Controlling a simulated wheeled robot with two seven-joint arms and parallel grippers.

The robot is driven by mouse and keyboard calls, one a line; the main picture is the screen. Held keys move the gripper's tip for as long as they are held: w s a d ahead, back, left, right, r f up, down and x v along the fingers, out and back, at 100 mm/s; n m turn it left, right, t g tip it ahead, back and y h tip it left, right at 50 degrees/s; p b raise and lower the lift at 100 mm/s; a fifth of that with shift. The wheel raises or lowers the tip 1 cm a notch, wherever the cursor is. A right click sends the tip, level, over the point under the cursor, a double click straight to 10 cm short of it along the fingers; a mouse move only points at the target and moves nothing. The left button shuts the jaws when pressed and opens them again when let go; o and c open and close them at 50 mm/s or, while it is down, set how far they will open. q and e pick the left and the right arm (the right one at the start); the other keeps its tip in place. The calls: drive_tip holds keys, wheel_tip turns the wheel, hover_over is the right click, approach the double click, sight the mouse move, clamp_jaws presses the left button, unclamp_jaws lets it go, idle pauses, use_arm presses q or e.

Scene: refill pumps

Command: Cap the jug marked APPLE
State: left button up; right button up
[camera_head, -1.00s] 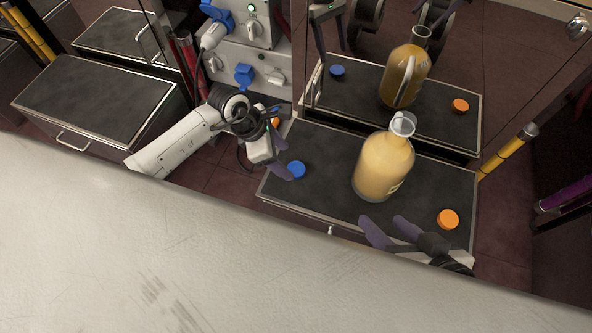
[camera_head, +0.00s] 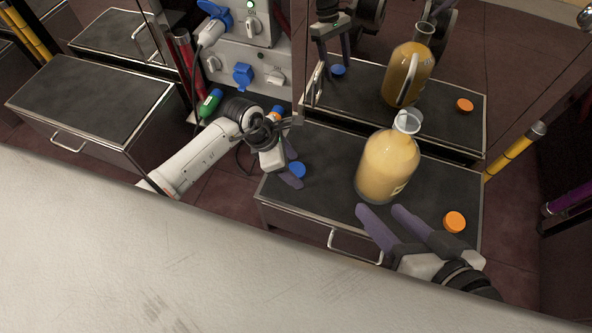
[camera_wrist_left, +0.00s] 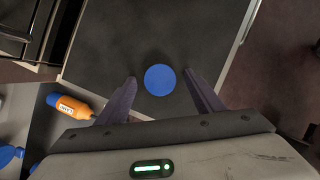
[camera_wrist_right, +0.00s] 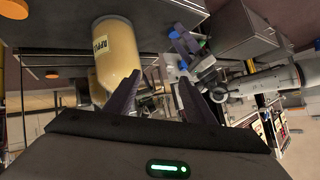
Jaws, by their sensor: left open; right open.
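The jug (camera_head: 387,165), full of yellow-orange liquid with an open clear neck, stands upright on the dark cabinet top. In the right wrist view the jug (camera_wrist_right: 117,58) shows an APPLE label. A blue cap (camera_head: 297,170) lies left of the jug, and an orange cap (camera_head: 455,222) lies right of it. My left gripper (camera_head: 294,172) is open at the blue cap; in the left wrist view its fingers (camera_wrist_left: 163,88) stand either side of the blue cap (camera_wrist_left: 160,80), with gaps. My right gripper (camera_head: 380,210) is open and empty, in front of the jug.
A mirror-like panel behind the cabinet top (camera_head: 320,205) reflects the jug and caps. A wall unit with blue sockets (camera_head: 243,75) stands behind my left arm. An orange bottle (camera_wrist_left: 70,106) lies beside the cabinet. Another dark cabinet (camera_head: 90,95) is at left.

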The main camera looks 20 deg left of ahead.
sight(293, 170)
use_arm(q)
drive_tip(key=c, duration=1.1)
use_arm(e)
drive_tip(key=shift+f, duration=0.1)
use_arm(q)
drive_tip(key=shift+r, duration=0.25)
drive_tip(key=shift+r+p, duration=2.25)
drive_tip(key=shift+r, duration=2.55)
use_arm(e)
drive_tip(key=shift+g+h, duration=0.8)
drive_tip(key=shift+h, duration=0.1)
drive_tip(key=shift+s+d+f, duration=0.2)
drive_tip(key=shift+d+f, duration=0.45)
drive_tip(key=shift+f, duration=0.2)
drive_tip(key=shift+s+d+f, duration=0.15)
drive_tip(key=shift+d+f, duration=0.45)
drive_tip(key=shift+f, duration=0.25)
